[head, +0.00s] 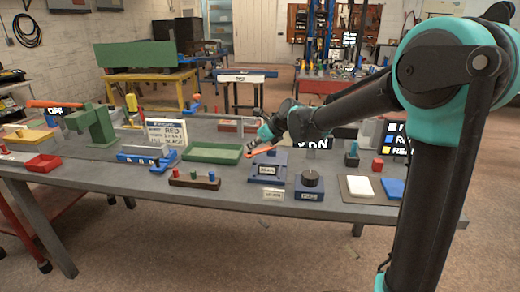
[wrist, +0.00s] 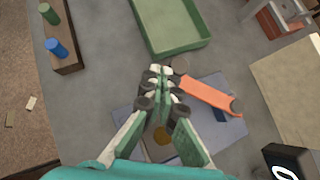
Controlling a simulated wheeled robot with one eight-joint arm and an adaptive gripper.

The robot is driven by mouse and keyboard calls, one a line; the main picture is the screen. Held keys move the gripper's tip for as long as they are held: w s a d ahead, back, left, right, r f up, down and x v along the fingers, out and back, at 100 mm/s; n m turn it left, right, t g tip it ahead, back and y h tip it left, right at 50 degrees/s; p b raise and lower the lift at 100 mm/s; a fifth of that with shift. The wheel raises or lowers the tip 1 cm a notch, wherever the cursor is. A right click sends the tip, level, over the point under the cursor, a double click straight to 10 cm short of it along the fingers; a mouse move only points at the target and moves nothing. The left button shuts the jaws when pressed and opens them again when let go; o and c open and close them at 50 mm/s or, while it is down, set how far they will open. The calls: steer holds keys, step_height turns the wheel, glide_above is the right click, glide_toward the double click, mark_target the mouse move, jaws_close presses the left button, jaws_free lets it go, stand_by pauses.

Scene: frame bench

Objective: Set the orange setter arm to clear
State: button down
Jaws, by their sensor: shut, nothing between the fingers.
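The orange setter arm (head: 262,150) lies across the top of a blue box (head: 268,168) near the middle of the bench. In the wrist view the orange arm (wrist: 207,95) slants from upper left to lower right above the blue base (wrist: 225,117). My gripper (head: 257,143) is shut and empty. In the wrist view its closed fingertips (wrist: 161,73) are just left of the orange arm's upper-left end; I cannot tell whether they touch it. The fingers hide part of the blue base. The small white labels on and before the box are too small to read.
A green tray (head: 213,153) lies just left of the blue box. A black knob on a blue base (head: 309,182) stands to the right. A wooden rack with coloured pegs (head: 195,180) is at front left. White and blue pads (head: 360,187) lie further right.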

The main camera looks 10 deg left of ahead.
steer(key=w+a+m, duration=0.1)
steer(key=w+a, duration=0.5)
steer(key=w, duration=0.2)
steer(key=shift+a+t+h, duration=0.3)
steer(key=shift+a+t, duration=0.05)
steer(key=shift+t, duration=0.05)
stand_by(0.6)
